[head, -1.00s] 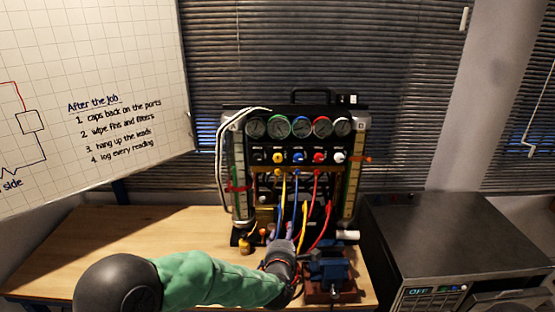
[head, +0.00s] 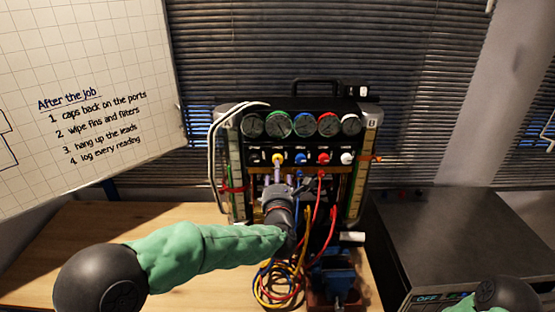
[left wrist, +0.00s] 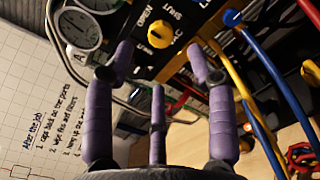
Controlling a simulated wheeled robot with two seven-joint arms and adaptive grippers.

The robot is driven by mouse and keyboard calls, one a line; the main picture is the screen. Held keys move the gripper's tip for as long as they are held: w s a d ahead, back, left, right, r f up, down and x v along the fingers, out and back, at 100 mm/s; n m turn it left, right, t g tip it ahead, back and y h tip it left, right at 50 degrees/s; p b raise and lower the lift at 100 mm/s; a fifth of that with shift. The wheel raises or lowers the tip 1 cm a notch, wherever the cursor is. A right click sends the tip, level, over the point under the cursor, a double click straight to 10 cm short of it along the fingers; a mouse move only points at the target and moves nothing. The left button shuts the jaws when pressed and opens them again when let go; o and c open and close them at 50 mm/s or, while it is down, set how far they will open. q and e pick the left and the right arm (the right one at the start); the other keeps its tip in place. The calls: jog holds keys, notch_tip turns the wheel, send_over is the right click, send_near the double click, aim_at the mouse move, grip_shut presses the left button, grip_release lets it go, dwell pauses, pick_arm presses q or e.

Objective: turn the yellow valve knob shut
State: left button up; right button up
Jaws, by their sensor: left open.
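The yellow valve knob (head: 278,159) is at the left end of a row of knobs on the gauge rig (head: 300,97). In the left wrist view the yellow knob (left wrist: 160,34) sits beyond the fingertips, with OPEN and SHUT printed around it. My left gripper (head: 284,180) is just below and in front of the knob. In the left wrist view its purple fingers (left wrist: 160,68) are spread open and empty, and appear apart from the knob. My right gripper is not in view; only part of my right arm shows at the bottom right.
A blue knob (head: 301,158), red knob (head: 323,159) and white knob (head: 347,158) continue the row. Coloured hoses (head: 270,285) hang and coil below. A blue vise (head: 335,280) stands in front, and a dark box (head: 440,235) is at the right. The left tabletop is clear.

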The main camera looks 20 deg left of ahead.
pick_arm(q)
jog(key=x, duration=0.8)
jog(key=shift+w+a+f, duration=0.1)
jog(key=shift+w+f, duration=0.05)
jog(key=shift+w, duration=0.2)
grip_shut()
